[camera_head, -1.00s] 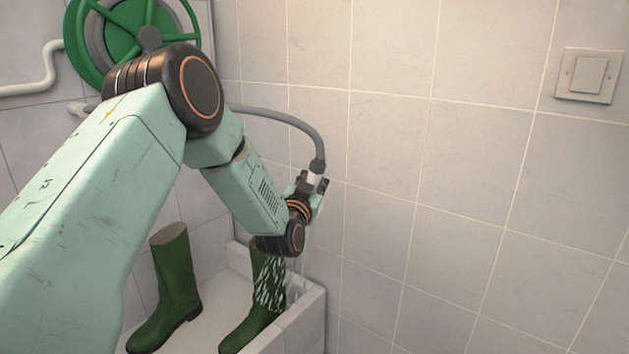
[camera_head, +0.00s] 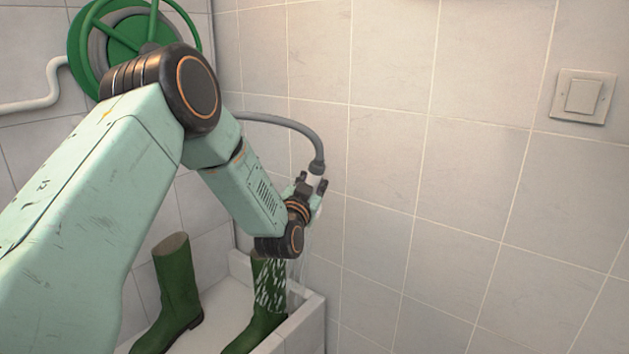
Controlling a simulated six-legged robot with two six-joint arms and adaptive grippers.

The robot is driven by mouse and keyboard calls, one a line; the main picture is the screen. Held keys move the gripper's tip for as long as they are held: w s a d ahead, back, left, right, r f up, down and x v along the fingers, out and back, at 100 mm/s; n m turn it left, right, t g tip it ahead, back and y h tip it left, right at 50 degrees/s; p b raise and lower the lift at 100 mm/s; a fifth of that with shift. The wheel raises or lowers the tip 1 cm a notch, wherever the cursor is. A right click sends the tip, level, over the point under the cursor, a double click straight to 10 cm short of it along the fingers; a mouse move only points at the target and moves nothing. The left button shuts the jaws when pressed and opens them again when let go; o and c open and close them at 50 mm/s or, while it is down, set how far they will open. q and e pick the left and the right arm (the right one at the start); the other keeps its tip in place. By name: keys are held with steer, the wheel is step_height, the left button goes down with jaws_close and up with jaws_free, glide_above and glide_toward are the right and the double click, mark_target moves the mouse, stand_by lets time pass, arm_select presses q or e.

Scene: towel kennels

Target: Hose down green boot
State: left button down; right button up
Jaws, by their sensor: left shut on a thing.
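Two green boots stand upright in a white tiled basin (camera_head: 311,312). The left boot (camera_head: 177,290) is in plain view. The right boot (camera_head: 266,322) has its upper part partly hidden behind my left wrist and falling water (camera_head: 270,288). My left gripper (camera_head: 314,186) is shut on the hose nozzle (camera_head: 315,180), above and slightly right of the right boot. Water falls from there in front of the boot's shaft. The grey hose (camera_head: 285,122) arcs down to the nozzle. My right gripper is out of view.
A green hose reel (camera_head: 128,30) is on the back wall, with a white pipe (camera_head: 35,103) to its left. A light switch (camera_head: 583,96) is on the tiled right wall. The space in front of that wall looks clear.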

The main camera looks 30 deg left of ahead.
arm_select(q)
steer(key=shift+s+a+r+p, duration=0.1)
steer(key=shift+s+p, duration=0.6)
steer(key=shift+s, duration=0.7)
